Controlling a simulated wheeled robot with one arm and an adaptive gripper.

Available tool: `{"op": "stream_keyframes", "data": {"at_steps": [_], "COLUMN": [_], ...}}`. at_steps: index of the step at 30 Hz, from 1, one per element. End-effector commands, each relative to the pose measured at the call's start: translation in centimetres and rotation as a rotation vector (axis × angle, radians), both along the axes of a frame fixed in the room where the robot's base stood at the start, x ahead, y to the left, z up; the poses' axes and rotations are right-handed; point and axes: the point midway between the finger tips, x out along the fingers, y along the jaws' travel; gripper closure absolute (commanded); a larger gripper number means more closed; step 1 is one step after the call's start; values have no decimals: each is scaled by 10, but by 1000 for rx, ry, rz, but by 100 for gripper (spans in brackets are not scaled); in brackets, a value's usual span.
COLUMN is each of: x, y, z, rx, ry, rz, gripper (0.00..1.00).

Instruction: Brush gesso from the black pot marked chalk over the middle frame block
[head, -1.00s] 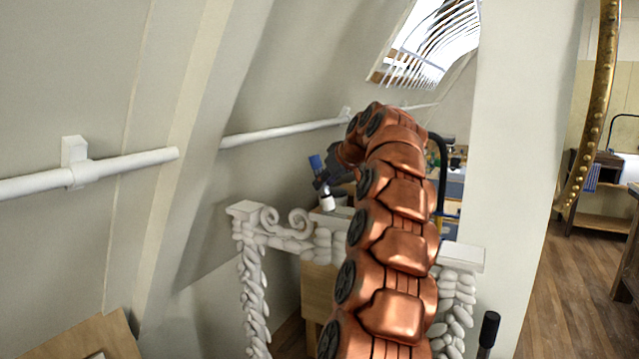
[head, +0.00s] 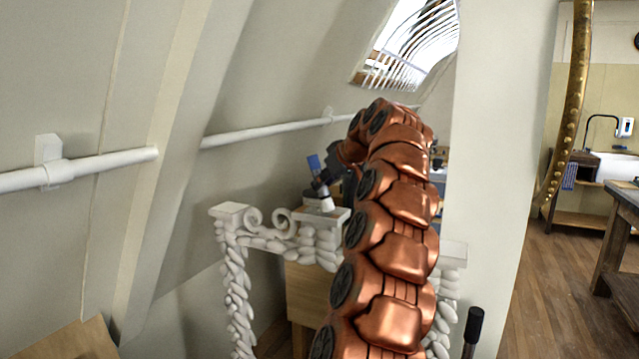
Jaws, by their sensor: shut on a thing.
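My gripper (head: 322,183), dark and small in the head view, is shut on a brush-like tool. Its blue end (head: 313,162) points up and its white end (head: 327,204) points down. The white end is just above or touching the flat top of the middle block (head: 336,215) of the white carved frame; I cannot tell which. A small pale round vessel (head: 310,199) shows just left of the white end, partly hidden. I cannot make out a black pot marked chalk. My copper arm covers much of the frame's right half.
The carved frame has a left block (head: 229,210) with a scroll (head: 268,220) and a right block (head: 453,252). A white wall rail (head: 265,133) runs behind. A wooden box (head: 308,292) stands below. Open floor (head: 555,290) lies at right.

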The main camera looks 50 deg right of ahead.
Motion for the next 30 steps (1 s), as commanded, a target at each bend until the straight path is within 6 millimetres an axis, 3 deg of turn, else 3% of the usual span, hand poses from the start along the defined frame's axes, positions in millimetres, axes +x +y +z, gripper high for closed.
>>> {"op": "stream_keyframes", "data": {"at_steps": [6, 13, 30], "x": [-15, -17, 12], "y": [-5, -5, 4], "z": [-1, -3, -7], "rx": [0, 0, 4], "ry": [-4, -3, 5], "rz": [-2, -1, 2], "gripper": [100, 100, 100]}}
